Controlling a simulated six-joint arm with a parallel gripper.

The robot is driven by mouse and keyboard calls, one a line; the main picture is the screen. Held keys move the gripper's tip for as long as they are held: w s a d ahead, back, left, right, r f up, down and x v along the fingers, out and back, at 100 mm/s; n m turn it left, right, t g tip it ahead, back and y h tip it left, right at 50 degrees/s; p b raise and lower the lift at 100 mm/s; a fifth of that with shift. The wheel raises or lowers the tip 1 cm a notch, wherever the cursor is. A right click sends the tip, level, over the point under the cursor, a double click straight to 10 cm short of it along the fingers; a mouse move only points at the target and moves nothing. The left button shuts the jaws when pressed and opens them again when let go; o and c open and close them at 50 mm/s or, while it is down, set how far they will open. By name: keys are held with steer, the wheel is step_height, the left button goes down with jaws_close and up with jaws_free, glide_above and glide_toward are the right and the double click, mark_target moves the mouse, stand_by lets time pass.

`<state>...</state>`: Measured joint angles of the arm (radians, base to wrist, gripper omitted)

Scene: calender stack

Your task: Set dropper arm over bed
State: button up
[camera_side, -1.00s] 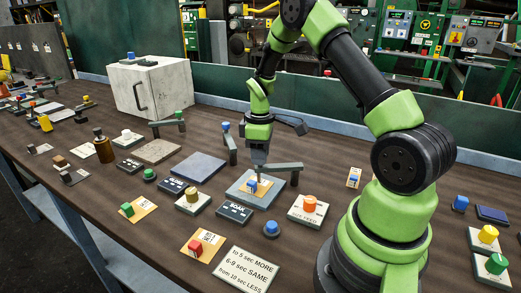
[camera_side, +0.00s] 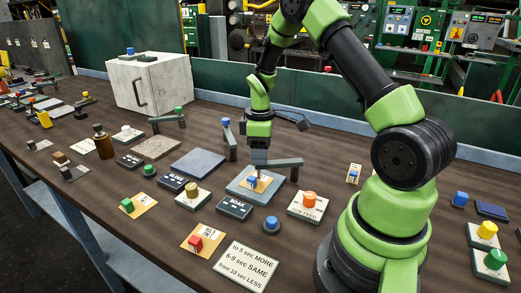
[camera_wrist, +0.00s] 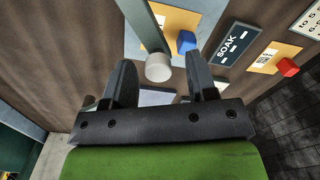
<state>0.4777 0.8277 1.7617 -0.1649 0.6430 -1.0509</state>
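The grey dropper arm (camera_side: 284,162) stands on a post beside a blue-grey pad (camera_side: 240,186), which looks like the bed, and its bar reaches left over the pad. A yellow card with a blue block (camera_side: 253,182) lies on that pad; the block also shows in the wrist view (camera_wrist: 186,42). In the wrist view the grey bar (camera_wrist: 143,25) ends in a pale round knob (camera_wrist: 158,67). My gripper (camera_wrist: 162,68) is open, with the knob in line between its fingertips and gaps on both sides. I cannot tell whether the knob is within finger depth. In the side view my gripper (camera_side: 259,168) is low over the pad.
A SOAK panel (camera_side: 235,208) and an orange button (camera_side: 309,199) sit close by. Another blue-grey pad (camera_side: 198,163) lies to the left. An arm with a blue knob (camera_side: 229,140) stands behind. A white box (camera_side: 148,85) stands at the back left.

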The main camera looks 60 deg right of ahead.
step_height(320, 180, up, 9)
steer(key=shift+r, duration=0.45)
steer(key=s+a+r+m+t, duration=0.4)
steer(key=s+a+r, duration=0.1)
steer(key=a+r, duration=0.6)
steer(key=s+a+r+m+t+y, duration=0.2)
steer(key=s+a+m+t, duration=0.1)
steer(key=s+a, duration=0.4)
steer(key=s+m, duration=0.1)
steer(key=s, duration=0.2)
steer(key=shift+m, duration=0.3)
